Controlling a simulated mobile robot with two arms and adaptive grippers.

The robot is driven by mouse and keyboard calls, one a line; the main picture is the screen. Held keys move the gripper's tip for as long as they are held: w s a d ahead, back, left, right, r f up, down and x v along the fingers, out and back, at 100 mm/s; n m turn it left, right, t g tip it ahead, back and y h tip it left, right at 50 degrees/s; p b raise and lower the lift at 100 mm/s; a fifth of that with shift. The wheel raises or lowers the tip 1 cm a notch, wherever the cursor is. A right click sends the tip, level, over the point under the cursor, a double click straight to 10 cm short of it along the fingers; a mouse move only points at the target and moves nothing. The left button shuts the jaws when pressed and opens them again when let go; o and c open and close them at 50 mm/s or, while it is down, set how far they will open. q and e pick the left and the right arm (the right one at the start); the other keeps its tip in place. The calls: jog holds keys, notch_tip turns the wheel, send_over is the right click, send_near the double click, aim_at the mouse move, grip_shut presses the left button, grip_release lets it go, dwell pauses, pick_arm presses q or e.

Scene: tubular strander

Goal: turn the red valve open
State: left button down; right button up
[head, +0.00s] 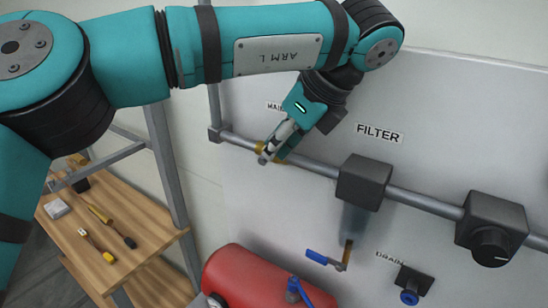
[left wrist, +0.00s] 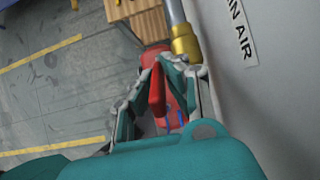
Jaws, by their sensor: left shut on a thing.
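The red valve's lever (left wrist: 157,91) shows in the left wrist view between my left gripper's fingers, which are shut on it. Its brass body (left wrist: 184,42) sits on the grey pipe just beyond the fingers. In the head view, my left gripper (head: 273,149) is at the brass valve body (head: 261,149), near the left end of the pipe. The gripper hides the red lever there. The label by the valve is partly covered in the head view and ends in "N AIR" in the left wrist view. My right gripper is not in view.
A black filter block (head: 363,181) and a dark regulator with a round knob (head: 494,229) sit further right on the pipe. A blue-handled drain valve (head: 324,259) hangs below the filter. A red tank (head: 255,283) lies below; a wooden shelf (head: 115,235) holds tools at left.

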pick_arm(q)
jog(key=shift+d+f, duration=0.1)
dwell(0.5)
jog(key=c, duration=1.4)
grip_release()
jog(key=shift+s, duration=0.1)
